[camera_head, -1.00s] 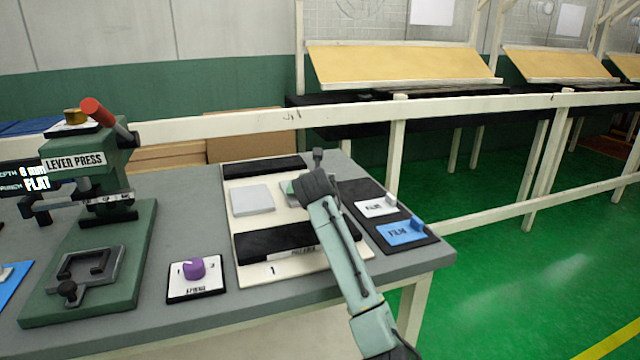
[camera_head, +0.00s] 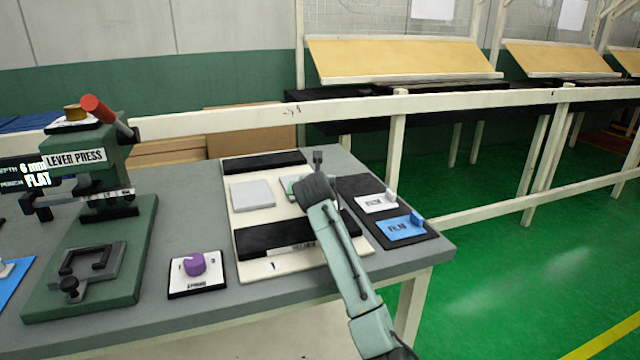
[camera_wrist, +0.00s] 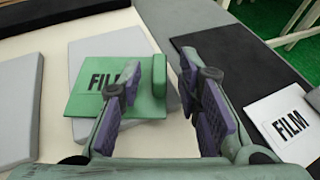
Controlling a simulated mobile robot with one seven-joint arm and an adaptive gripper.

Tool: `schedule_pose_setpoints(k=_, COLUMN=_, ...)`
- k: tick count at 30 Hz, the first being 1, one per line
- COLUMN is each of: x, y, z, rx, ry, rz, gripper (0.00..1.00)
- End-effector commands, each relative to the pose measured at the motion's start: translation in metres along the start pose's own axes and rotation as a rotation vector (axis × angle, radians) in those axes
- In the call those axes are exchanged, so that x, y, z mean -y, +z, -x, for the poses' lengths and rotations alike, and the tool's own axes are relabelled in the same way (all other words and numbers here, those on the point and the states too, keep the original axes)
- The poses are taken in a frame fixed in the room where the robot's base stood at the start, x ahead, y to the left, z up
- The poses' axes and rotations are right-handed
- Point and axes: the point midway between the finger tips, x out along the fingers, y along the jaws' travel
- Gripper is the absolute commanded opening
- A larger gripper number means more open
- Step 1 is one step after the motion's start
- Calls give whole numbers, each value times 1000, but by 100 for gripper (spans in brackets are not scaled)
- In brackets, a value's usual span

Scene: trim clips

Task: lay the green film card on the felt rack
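The green film card (camera_wrist: 88,86) lies on a grey pad on the cream board, its raised green tab at its right edge in the wrist view. In the head view the card (camera_head: 287,184) is mostly hidden behind my gripper (camera_head: 318,160). In the wrist view my gripper (camera_wrist: 161,76) is open, one finger on each side of the tab, the left finger overlapping the card in the picture. Contact with the tab cannot be told. The black felt rack (camera_head: 360,188) lies right of the board and holds a white film card (camera_head: 375,206) and a blue film card (camera_head: 397,231).
The cream board (camera_head: 245,221) also carries a grey pad (camera_head: 252,195) and black strips at front and back. The rack's far part is bare. A white rail (camera_head: 230,124) runs behind the table.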

Motion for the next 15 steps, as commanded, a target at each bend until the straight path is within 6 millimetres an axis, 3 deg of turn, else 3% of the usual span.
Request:
schedule_pose_setpoints(k=7, x=0, y=3, z=10, rx=2, ry=0, rz=0, gripper=31)
schedule_pose_setpoints(k=15, x=0, y=1, z=65, rx=4, ry=0, rz=2, gripper=31)
